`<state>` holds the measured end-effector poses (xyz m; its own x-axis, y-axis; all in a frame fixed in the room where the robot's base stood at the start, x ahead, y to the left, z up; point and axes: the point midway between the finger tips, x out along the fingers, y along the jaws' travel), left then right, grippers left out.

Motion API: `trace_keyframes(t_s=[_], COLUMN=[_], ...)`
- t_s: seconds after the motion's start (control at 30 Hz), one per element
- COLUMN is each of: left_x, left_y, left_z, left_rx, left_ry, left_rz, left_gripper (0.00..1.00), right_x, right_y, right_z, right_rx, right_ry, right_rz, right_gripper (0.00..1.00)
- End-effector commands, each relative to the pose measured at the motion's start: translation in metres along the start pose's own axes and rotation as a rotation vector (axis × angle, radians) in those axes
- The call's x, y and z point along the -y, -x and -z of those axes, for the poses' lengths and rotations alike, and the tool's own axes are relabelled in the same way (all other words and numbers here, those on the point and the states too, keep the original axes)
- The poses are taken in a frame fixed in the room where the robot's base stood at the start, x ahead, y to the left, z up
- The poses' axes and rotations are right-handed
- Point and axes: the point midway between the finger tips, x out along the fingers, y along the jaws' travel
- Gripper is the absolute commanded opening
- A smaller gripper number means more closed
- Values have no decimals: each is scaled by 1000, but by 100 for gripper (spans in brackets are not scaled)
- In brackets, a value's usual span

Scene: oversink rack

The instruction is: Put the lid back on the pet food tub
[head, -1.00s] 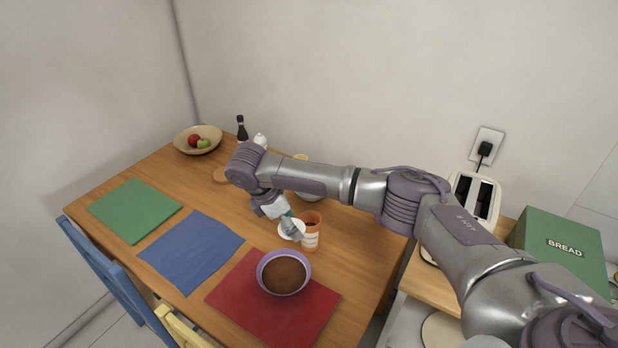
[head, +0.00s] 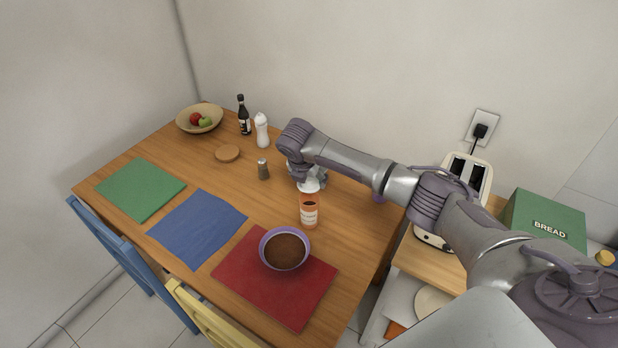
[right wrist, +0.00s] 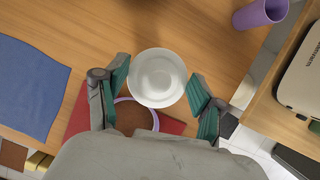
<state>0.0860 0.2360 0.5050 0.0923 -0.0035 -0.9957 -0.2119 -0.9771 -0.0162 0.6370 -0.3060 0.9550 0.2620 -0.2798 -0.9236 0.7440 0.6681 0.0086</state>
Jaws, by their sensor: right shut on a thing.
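The right gripper (head: 303,180) is in the back right part of the table, partly hidden by its own arm. In the right wrist view its fingers (right wrist: 159,80) are shut on the white round lid (right wrist: 157,77), one finger on each side. A purple tub (head: 263,248) filled with brown food (head: 285,252) stands open on the red mat. I cannot tell which container is the pet food tub. The left gripper is out of view.
A pepper mill (head: 263,169), white shaker (head: 262,131), dark bottle (head: 244,115) and fruit bowl (head: 182,122) stand further back. Blue (head: 195,230) and green (head: 140,190) mats lie at left. A purple cup (right wrist: 258,14) stands near the toaster.

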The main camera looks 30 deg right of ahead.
Motion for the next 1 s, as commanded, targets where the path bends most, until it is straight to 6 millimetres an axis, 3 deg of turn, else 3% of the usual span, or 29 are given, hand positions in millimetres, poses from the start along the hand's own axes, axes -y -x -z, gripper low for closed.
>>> trace_keyframes(t_s=[0.3, 0.6, 1.0], left_x=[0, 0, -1], left_y=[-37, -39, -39], left_z=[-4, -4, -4], left_rx=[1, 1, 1], left_ry=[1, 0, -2], left_rz=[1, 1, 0], left_gripper=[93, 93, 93], right_x=[0, 0, 0], right_y=[-29, -44, -45], right_z=[12, 18, 19], right_rx=[1, 0, 0], right_ry=[0, -1, -1], right_rz=[0, 1, 1], right_gripper=[51, 51, 51])
